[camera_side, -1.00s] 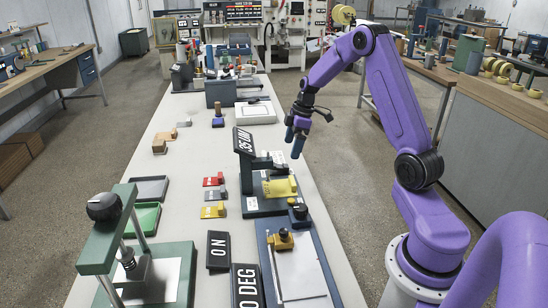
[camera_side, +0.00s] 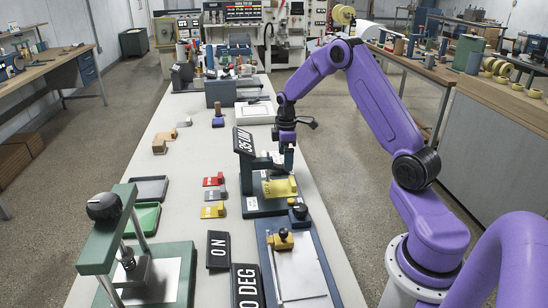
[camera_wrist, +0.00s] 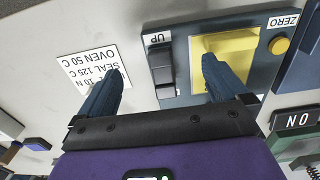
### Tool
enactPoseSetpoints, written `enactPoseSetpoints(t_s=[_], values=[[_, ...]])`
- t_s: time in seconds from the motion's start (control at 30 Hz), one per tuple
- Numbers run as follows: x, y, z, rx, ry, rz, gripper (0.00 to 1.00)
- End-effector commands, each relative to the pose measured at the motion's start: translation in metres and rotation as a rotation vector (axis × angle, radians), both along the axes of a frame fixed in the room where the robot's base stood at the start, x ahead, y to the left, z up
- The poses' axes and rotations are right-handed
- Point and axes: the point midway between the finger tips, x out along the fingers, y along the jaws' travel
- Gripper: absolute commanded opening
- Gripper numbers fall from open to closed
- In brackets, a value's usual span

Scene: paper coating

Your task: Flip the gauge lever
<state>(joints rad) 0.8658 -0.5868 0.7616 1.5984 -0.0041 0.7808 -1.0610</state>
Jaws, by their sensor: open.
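The thickness gauge has a dark blue-grey base (camera_side: 262,207) and an upright display reading 25 UM (camera_side: 244,140). A yellow block (camera_side: 280,187) sits on it; the block also shows in the wrist view (camera_wrist: 238,48). In the wrist view the dark lever (camera_wrist: 163,70) lies beside the yellow block, below a white UP label (camera_wrist: 157,38). My gripper (camera_wrist: 160,66) is open, its two blue fingers on either side of the lever in the picture. In the side view my gripper (camera_side: 285,155) is above the gauge, and contact cannot be told.
Red (camera_side: 214,180), grey and yellow small blocks lie left of the gauge. A blue-based plate fixture (camera_side: 300,270) stands in front. A yellow ZERO button (camera_wrist: 279,45) sits beside the gauge's yellow block. A printed card (camera_wrist: 95,68) lies on the table nearby.

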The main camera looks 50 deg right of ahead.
Motion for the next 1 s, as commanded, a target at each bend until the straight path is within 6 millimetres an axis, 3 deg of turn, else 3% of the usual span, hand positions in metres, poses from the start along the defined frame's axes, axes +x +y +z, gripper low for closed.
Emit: enactPoseSetpoints(t_s=[0.9, 1.0], values=[[0.0, 0.0, 0.158, 0.001, -0.004, 0.001, 1.0], [-0.002, 0.02, 0.158, 0.003, 0.0, 0.016, 1.0]])
